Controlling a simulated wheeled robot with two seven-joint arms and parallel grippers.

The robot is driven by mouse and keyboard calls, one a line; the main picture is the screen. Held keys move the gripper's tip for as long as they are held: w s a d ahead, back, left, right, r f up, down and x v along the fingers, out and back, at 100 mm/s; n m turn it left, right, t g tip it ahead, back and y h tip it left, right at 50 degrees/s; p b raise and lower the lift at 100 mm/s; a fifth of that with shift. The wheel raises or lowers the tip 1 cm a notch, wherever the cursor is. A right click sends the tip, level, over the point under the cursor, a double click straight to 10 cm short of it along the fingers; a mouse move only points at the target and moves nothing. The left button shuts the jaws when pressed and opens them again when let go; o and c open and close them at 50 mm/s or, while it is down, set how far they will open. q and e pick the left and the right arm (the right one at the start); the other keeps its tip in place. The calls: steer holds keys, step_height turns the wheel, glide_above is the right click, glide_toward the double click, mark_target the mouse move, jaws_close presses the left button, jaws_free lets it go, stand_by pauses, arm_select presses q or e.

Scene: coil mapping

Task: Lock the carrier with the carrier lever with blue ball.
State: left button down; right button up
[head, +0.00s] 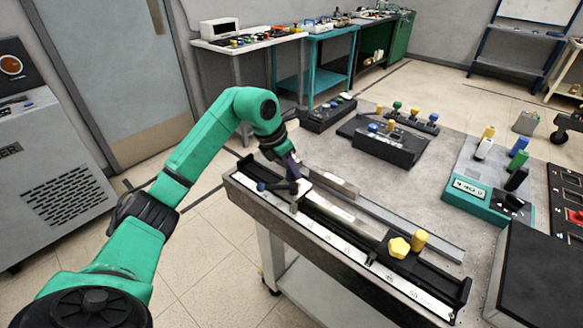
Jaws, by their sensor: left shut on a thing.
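My left gripper (295,174) comes down from above at the left end of the long rail bench (345,232). It is shut on a part of the carrier (304,187), which sits on the rail; the exact contact is hard to make out. The carrier lever's blue ball (261,187) sticks out to the left of the carrier, beside my fingertips and apart from them. The lever's dark arm is partly lost against the dark carrier parts. My right gripper is not in view.
A yellow knob (398,247) and a yellow cylinder (419,240) stand toward the rail's right end. A dark box with knobs (388,145) and a teal meter unit (480,195) stand farther back on the grey table (420,190). Bare table surface lies between them and the rail.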

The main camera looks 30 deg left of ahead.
arm_select(q)
steer(key=shift+d+r, duration=0.1)
steer(key=shift+r, duration=0.05)
steer(key=shift+d+p, duration=0.25)
steer(key=shift+p, duration=0.05)
steer(key=shift+s+d, duration=0.1)
steer(key=c, duration=0.6)
jaws_free()
steer(key=v, duration=1.4)
steer(key=shift+s+r, duration=0.1)
steer(key=shift+r, duration=0.1)
